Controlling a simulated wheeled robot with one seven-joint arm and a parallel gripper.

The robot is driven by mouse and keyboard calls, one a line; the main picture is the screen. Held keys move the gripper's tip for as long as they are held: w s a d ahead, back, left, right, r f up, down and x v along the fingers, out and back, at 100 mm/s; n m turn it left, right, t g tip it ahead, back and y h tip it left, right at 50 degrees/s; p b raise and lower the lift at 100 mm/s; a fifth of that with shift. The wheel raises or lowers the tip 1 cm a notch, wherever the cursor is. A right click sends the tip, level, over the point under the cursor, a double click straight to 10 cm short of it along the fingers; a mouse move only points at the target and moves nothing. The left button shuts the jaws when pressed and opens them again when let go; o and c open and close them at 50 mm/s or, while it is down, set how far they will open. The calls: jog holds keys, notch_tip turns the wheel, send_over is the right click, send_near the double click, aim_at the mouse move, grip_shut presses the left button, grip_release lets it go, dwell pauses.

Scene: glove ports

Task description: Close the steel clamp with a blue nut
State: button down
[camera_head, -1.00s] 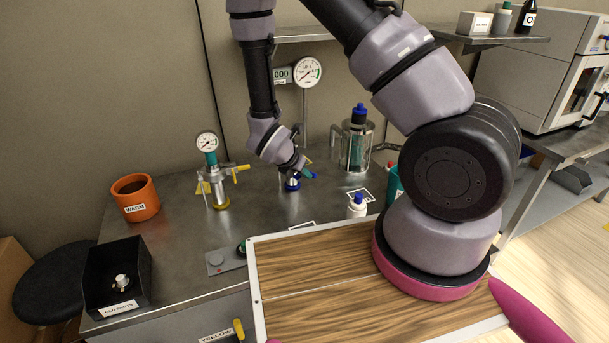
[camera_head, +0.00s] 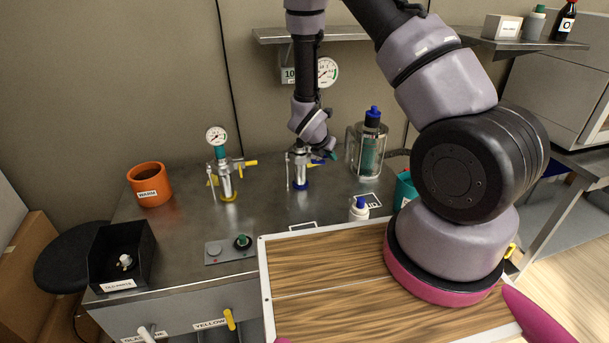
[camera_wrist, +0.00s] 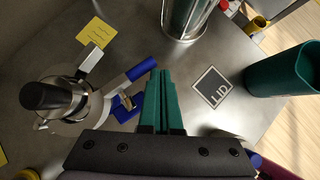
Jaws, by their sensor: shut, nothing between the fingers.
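A steel fitting (camera_head: 300,168) with blue parts stands on the bench in the head view, left of my gripper. In the wrist view the steel clamp (camera_wrist: 88,103) shows at left around this fitting, with a blue bar (camera_wrist: 140,69) sticking out towards my fingers and a blue piece (camera_wrist: 123,112) beside a small brass part. I cannot tell whether the clamp's halves meet. My gripper (camera_wrist: 161,78) has teal fingers, shut and empty, just right of the blue parts. In the head view my gripper (camera_head: 332,155) is partly hidden behind my wrist.
A similar fitting with a yellow handle (camera_head: 226,180) and a gauge stands to the left. A steel-framed vessel (camera_head: 368,150) stands at right behind. A white bottle with a blue cap (camera_head: 359,209) and a teal cup (camera_head: 404,189) are nearer. A LID label (camera_wrist: 212,87) lies flat.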

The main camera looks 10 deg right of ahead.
jog(key=shift+w+d, duration=0.2)
jog(key=shift+w, duration=0.45)
jog(key=shift+w+d, duration=0.2)
jog(key=shift+w, duration=0.4)
